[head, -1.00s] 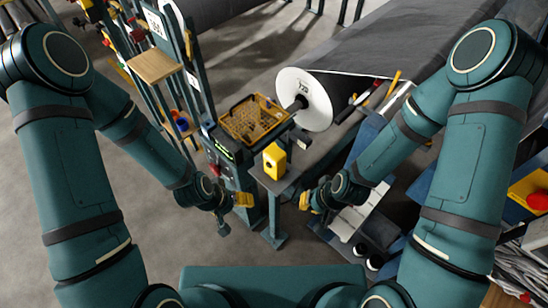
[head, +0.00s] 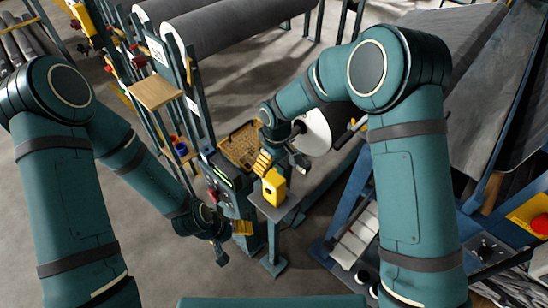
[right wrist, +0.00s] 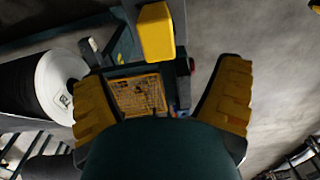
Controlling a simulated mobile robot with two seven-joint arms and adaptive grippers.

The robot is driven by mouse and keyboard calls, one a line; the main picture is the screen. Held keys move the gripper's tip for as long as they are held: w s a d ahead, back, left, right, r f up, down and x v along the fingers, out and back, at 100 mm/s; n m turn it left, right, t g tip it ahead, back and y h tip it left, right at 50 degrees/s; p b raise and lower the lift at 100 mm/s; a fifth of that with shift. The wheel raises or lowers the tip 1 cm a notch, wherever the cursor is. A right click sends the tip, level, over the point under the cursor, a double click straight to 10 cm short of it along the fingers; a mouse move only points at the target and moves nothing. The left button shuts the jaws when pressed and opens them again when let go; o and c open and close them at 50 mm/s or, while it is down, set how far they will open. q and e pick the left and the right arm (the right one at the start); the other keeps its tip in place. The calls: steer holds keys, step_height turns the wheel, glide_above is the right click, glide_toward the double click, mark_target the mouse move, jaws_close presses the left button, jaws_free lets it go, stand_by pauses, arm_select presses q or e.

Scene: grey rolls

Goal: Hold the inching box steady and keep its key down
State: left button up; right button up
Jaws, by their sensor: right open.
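A tan basket (head: 240,148) sits behind the box, by a post with a green-lit panel (head: 226,172). A white roll end (head: 317,132) is to the right, behind my right arm. A wooden shelf (head: 157,92) is at left.

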mark_target(274, 178)
steer(key=f, duration=1.1)
steer(key=shift+w+a+f, duration=0.1)
steer(key=shift+w, duration=0.25)
steer(key=c, duration=1.4)
arm_select(q)
jaws_close()
